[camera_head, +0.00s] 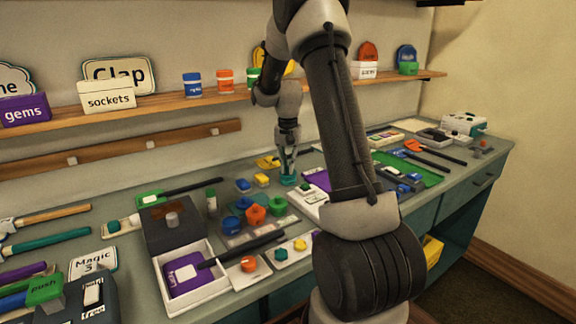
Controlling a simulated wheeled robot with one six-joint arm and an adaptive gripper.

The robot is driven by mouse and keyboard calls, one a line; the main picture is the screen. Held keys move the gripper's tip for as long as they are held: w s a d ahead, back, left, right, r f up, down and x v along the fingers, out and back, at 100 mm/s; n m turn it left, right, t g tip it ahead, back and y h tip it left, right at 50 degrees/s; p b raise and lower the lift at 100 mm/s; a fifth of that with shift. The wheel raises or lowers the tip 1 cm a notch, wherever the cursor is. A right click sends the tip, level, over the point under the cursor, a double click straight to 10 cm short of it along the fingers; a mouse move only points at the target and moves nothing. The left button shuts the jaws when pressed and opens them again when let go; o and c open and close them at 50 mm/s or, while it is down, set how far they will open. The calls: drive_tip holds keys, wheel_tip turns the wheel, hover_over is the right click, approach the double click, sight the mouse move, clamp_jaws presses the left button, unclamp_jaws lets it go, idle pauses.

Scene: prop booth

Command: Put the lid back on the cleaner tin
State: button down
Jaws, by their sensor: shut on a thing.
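My gripper (288,168) is small in the view, at the back of the bench, pointing down. It is shut on a small teal thing (288,181), which looks like the lid of a tin. The fingers cover part of it, and I cannot tell whether it rests on a tin or on the bench. No label reading cleaner is legible, so I cannot single out the cleaner tin for certain.
Blue (243,185) and yellow (262,180) small pieces lie just left of my gripper. Round blue, orange (255,215) and green pots stand nearer. A white box (190,280) holds a purple item. Labelled tins (192,84) line the shelf (150,102) behind.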

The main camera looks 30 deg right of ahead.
drive_tip(key=c, duration=1.4)
unclamp_jaws()
drive_tip(key=o, duration=0.5)
drive_tip(key=shift+c, duration=0.2)
drive_tip(key=shift+r, duration=0.1)
drive_tip(key=shift+r, duration=3.4)
